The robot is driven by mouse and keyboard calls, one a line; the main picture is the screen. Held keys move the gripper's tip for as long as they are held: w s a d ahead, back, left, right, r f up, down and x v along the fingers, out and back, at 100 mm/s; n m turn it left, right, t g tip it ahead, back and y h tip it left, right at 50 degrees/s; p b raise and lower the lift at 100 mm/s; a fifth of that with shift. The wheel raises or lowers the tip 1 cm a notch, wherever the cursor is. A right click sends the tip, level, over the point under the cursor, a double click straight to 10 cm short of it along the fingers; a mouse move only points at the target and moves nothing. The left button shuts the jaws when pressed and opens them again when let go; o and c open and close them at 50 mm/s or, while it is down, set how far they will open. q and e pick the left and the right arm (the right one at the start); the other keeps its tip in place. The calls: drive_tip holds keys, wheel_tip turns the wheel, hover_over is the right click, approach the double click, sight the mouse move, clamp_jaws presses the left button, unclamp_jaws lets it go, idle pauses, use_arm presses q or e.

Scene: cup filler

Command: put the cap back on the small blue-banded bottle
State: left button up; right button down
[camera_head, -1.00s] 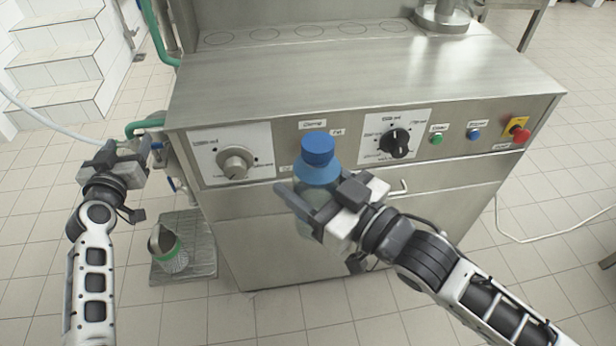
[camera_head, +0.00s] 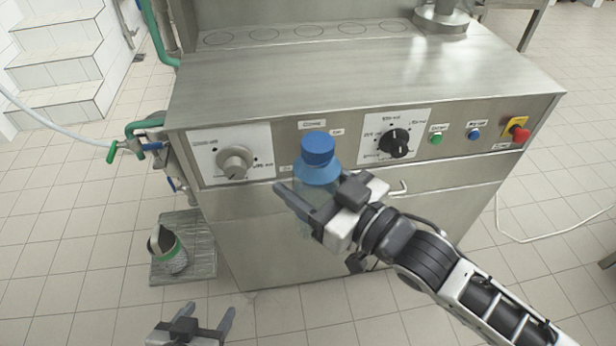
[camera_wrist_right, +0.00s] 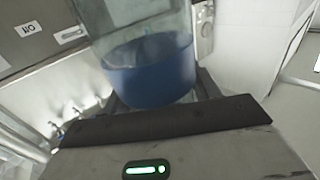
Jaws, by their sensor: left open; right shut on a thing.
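The small bottle (camera_head: 316,174) has a blue band around its upper part and a clear body below. It stands about upright in front of the machine's front panel. The blue cap (camera_head: 318,148) sits on its top; I cannot tell how tightly. My right gripper (camera_head: 318,204) is shut on the bottle's body, below the cap. In the right wrist view the blue band (camera_wrist_right: 152,72) and clear wall show close up, and the cap is out of view. My left gripper (camera_head: 208,318) is open and empty at the bottom edge, below and left of the bottle.
The steel machine (camera_head: 370,75) fills the middle, with knobs and buttons on its front. A green-banded container (camera_head: 172,258) stands on a metal grate (camera_head: 198,232) on the floor at left. A green valve handle (camera_head: 112,152) juts out left. Tiled floor is clear at lower left.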

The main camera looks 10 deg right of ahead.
drive_tip(key=shift+d+r+t, duration=0.1)
drive_tip(key=shift+r+t, duration=0.2)
drive_tip(key=shift+r, duration=0.15)
drive_tip(key=s+d+f+m+t+h, duration=0.1)
drive_tip(key=d+m+t+h, duration=0.2)
drive_tip(key=d+m+h, duration=0.5)
drive_tip(key=d+h, duration=0.3)
drive_tip(key=d, duration=0.3)
drive_tip(key=shift+f+t+h, duration=0.3)
